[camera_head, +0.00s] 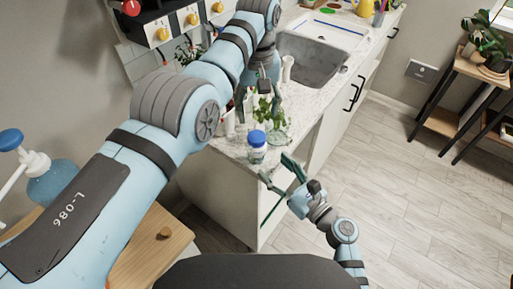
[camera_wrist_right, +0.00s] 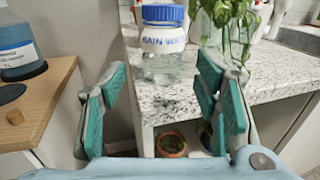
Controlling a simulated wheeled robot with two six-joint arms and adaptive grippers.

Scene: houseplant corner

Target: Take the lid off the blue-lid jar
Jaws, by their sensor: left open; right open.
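The blue-lid jar (camera_head: 256,154) stands upright on the corner of the speckled counter, with its blue lid (camera_head: 257,138) on top. In the right wrist view the clear jar (camera_wrist_right: 162,68) has a label reading "RAIN WAT…", and the lid (camera_wrist_right: 162,14) sits on it. My right gripper (camera_head: 277,170) is open and empty, beside and below the jar, off the counter's edge. Its spread fingers (camera_wrist_right: 160,100) frame the space in front of the jar. My left gripper (camera_head: 259,104) is open, pointing down above the counter behind the jar, near the leafy cuttings; its fingertips are partly hard to make out.
Leafy cuttings in a glass vessel (camera_head: 277,125) stand right behind the jar. A sink (camera_head: 312,62) lies farther back. A wooden table (camera_wrist_right: 40,105) with a blue bottle (camera_wrist_right: 18,45) is at left. Small pots (camera_wrist_right: 171,144) sit below the counter.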

